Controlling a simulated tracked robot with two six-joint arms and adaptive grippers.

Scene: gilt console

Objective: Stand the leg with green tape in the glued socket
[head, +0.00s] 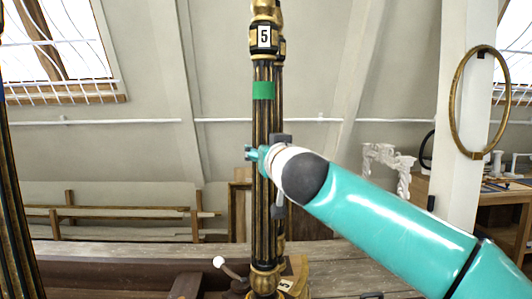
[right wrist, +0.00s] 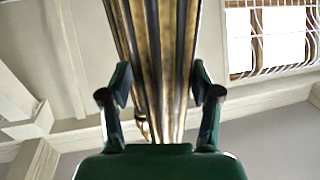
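The leg with green tape (head: 263,90) is a black and gold fluted post near the middle of the head view, upright, with a "5" label above the tape. I cannot tell whether the foot sits in a socket; no socket opening or glue shows. My right gripper (head: 268,160) is at the leg's middle. My left gripper is out of view.
Another dark fluted post (head: 15,190) stands at the left edge. A wooden bench (head: 150,255) with a white-knobbed handle (head: 219,262) runs along the bottom. A gold ring (head: 458,100) hangs on a white post at the right. A carved white piece (head: 388,160) stands behind my arm.

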